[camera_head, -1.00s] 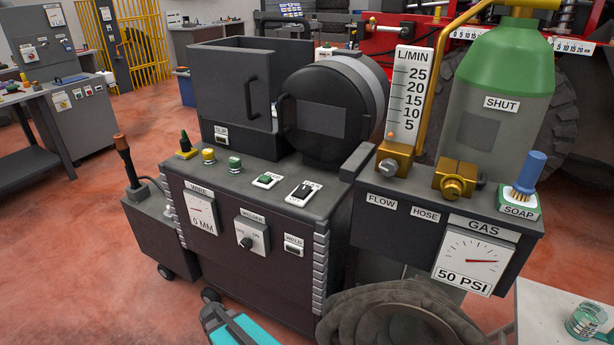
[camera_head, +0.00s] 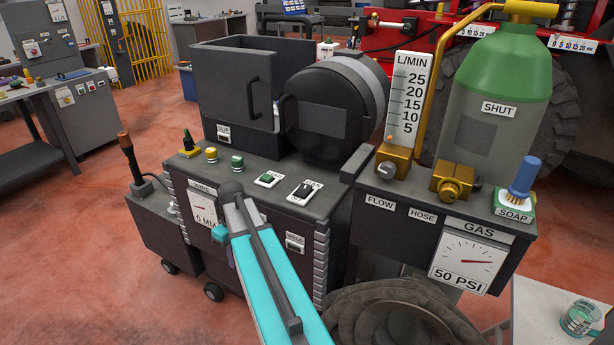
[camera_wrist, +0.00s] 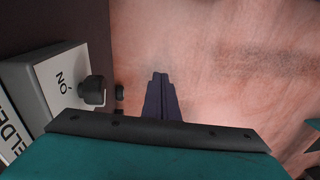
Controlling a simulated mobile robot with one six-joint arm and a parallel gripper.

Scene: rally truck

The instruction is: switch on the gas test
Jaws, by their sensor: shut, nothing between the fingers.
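The gas test switch cannot be picked out for sure, as the small labels are unreadable. Two labelled switches are on top of the dark welder cabinet (camera_head: 262,228): a green one (camera_head: 267,180) and a black one (camera_head: 305,190). In the wrist view my gripper (camera_wrist: 160,77) has its dark fingers together and empty, above the red floor. The welder knob (camera_wrist: 92,91) on its ON-marked plate is just left of the fingers, apart from them. In the head view my teal arm crosses the cabinet front and hides that knob; the fingertips are not clear there.
A yellow button (camera_head: 211,154) and a green button (camera_head: 237,163) stand left of the switches. The flow tube (camera_head: 406,95), green gas bottle (camera_head: 497,100) and gas gauge (camera_head: 468,262) are to the right. A coiled hose (camera_head: 400,315) hangs below. Open floor lies left.

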